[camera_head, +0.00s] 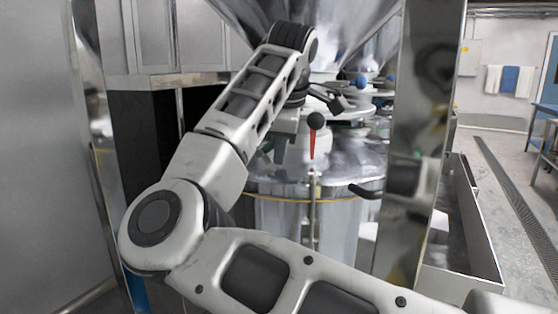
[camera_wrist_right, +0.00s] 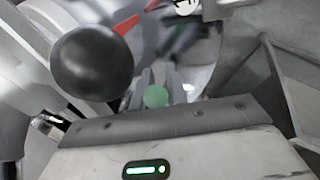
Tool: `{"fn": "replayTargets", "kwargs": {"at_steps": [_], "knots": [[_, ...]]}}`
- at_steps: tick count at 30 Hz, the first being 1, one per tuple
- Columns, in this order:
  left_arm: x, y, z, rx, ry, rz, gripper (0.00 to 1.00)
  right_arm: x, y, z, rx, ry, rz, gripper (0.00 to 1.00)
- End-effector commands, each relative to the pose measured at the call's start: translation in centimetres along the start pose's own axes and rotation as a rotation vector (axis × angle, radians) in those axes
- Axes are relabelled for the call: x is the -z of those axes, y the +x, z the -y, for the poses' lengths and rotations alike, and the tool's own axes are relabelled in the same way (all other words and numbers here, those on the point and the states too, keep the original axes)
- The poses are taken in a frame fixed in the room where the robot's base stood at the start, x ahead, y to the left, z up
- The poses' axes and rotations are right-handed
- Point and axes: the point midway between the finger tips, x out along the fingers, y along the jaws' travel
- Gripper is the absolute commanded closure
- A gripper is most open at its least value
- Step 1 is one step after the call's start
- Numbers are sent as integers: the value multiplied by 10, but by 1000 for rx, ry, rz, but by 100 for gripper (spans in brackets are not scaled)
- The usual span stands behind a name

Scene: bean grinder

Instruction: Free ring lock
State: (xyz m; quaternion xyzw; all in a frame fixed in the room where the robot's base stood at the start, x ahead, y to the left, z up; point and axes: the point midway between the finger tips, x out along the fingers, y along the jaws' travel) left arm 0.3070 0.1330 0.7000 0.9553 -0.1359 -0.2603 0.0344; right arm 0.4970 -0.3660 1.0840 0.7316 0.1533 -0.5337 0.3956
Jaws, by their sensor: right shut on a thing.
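The ring lock (camera_head: 311,190) sits on the front of the shiny metal drum (camera_head: 274,222), whose rim has a thin yellow band. A lever with a red tapered shaft (camera_head: 312,145) and a black ball knob (camera_head: 316,120) stands above it. My right gripper (camera_head: 284,124) is just left of the knob, shut on what seems to be the lever; the contact is mostly hidden by my wrist. In the right wrist view the black knob (camera_wrist_right: 91,63) is large and close, left of the gripper fingers (camera_wrist_right: 152,88), with a red part (camera_wrist_right: 127,25) behind. My left gripper is not in view.
A metal hopper (camera_head: 345,30) hangs above the drum. A shiny post (camera_head: 425,110) stands to the right, close to the drum. A knob with a blue ball (camera_head: 361,81) and a black handle (camera_head: 366,191) are nearby. Open floor lies at the far right.

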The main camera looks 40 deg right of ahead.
Motion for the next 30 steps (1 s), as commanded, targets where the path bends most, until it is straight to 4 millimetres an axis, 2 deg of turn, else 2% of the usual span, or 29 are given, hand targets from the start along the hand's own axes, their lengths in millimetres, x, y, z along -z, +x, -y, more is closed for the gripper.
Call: {"fn": "replayTargets", "kwargs": {"at_steps": [20, 21, 30], "knots": [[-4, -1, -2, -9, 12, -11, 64, -1, 0, 0, -31, 23, -60, 100], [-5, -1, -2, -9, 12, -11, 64, -1, 0, 0, -31, 23, -60, 76], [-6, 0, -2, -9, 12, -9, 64, -1, 0, 1, -29, 23, -59, 76]]}}
